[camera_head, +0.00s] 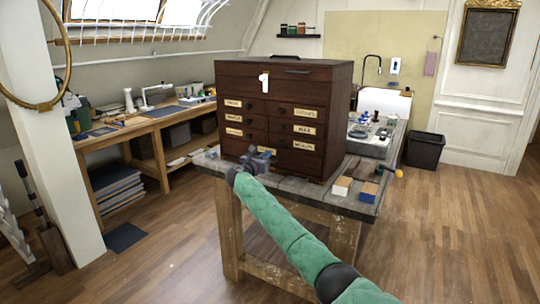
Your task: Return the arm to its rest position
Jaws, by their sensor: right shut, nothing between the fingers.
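My right arm, in a green quilted sleeve, comes in from the bottom right of the head view and reaches to the near left part of the workbench. My right gripper (262,157) is shut and empty, just in front of the lower left of the dark wooden chest (285,92). It covers part of the chest's lower drawers. The chest has several labelled drawers and stands on the grey workbench top (300,187). A white tag or key-like piece (264,82) is at the chest's upper front. My left gripper is not in view.
Small blocks (342,186) and a blue-sided block (368,191) lie at the bench's right front corner. A white pillar (45,120) stands at left, a long side desk (150,122) behind it. A black bin (424,150) is at right. The floor at right is clear.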

